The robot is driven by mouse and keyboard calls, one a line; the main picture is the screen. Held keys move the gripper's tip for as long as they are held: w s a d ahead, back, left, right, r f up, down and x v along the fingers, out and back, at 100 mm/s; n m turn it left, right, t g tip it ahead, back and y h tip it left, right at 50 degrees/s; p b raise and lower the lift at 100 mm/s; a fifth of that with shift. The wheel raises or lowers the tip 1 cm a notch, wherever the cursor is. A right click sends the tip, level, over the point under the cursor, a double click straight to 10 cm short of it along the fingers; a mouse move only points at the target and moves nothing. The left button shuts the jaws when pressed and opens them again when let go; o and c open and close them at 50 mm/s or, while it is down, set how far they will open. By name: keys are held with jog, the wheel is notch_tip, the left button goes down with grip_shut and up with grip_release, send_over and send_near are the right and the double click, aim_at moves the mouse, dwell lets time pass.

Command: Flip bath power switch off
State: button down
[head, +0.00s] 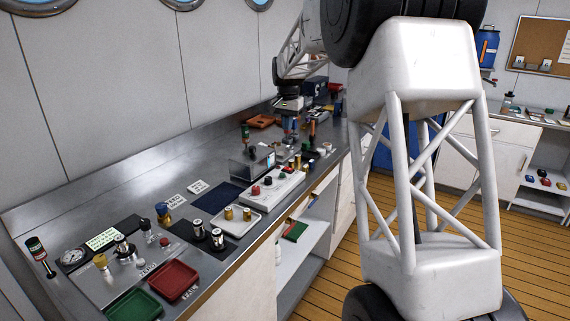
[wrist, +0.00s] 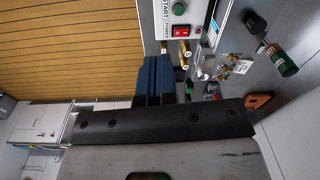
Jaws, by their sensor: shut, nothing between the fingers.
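A red rocker switch (wrist: 181,31) marked POWER sits on a white control box (wrist: 168,44) at the top of the wrist view, below a green START button (wrist: 179,8). No label that I can read ties it to the bath. I cannot tell the rocker's position. My gripper (wrist: 155,68) has blue fingers, shut and empty, and they appear to the lower left of the switch, apart from it. In the head view my gripper (head: 291,131) points down over the far part of the steel bench. The switch cannot be made out there.
Brass fittings (wrist: 186,54) and a clear part stand close to the control box. A dark post with a green body (wrist: 281,60) stands at the right. In the head view, a white box with knobs (head: 272,188), trays and a red bin (head: 174,280) occupy the nearer bench.

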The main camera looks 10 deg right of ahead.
jog(key=m, duration=0.2)
send_over(288, 169)
jog(key=w, duration=0.2)
notch_tip(288, 169, down, 8)
jog(key=shift+a+g, duration=0.3)
jog(key=shift+a, duration=0.1)
jog(key=shift+s, duration=0.1)
notch_tip(288, 169, down, 14)
jog(key=shift+r, duration=0.1)
dwell(0.4)
dwell(0.4)
